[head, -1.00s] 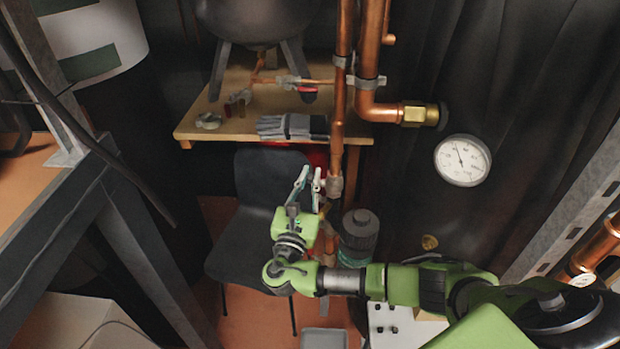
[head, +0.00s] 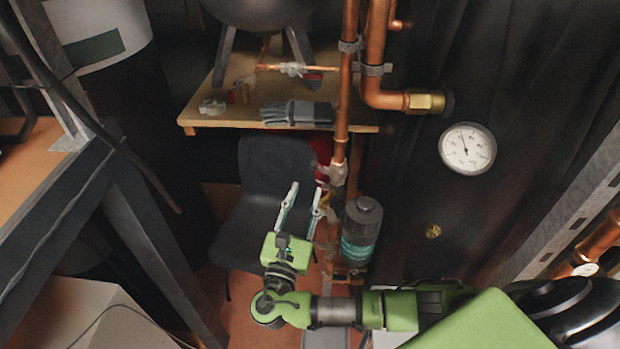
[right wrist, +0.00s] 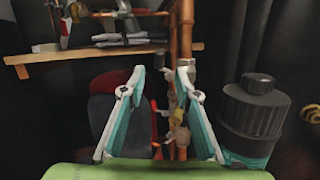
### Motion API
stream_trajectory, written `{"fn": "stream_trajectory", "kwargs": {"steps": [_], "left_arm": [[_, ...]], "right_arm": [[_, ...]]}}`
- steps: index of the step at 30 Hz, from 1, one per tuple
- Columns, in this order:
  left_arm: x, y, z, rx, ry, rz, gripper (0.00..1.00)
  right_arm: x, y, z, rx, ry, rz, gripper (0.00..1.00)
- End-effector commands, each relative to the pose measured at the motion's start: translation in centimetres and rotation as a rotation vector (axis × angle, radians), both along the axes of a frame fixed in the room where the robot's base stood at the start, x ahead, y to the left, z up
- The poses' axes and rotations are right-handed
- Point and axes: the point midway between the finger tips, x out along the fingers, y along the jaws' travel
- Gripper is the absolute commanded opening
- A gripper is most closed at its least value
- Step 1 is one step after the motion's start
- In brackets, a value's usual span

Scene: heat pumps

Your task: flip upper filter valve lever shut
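The dark-capped filter (head: 361,232) with a teal body stands right of the copper pipe; it also fills the right side of the right wrist view (right wrist: 255,112). A grey metal valve fitting (head: 337,173) sits on the vertical pipe above the filter. A small yellow part, possibly a lever (right wrist: 179,117), shows below it in the right wrist view; its exact position is hard to tell. My right gripper (head: 305,190) is open and empty, its fingers pointing up toward the pipe, left of the filter. Between its fingers (right wrist: 161,76) no part is held. My left gripper is out of view.
A wooden shelf (head: 230,118) with grey gloves (head: 297,113) is behind and above. A black chair (head: 268,165) stands behind the gripper. A round gauge (head: 467,149) is on the right. A dark metal frame (head: 150,240) is on the left.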

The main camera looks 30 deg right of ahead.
Motion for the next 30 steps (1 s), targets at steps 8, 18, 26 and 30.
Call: {"fn": "stream_trajectory", "kwargs": {"steps": [8,18,26,30], "left_arm": [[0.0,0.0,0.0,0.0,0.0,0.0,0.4],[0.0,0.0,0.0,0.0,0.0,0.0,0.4],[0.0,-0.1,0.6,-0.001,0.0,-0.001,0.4],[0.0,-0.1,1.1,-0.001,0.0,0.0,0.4]], "right_arm": [[-1.8,1.6,-0.5,-0.001,0.0,0.0,0.3],[-1.6,1.8,-0.3,-0.005,-0.002,0.008,0.06],[5.6,6.9,6.2,-0.156,-0.059,0.317,0.0],[9.5,12.7,11.4,-0.35,-0.088,0.581,0.0]]}}
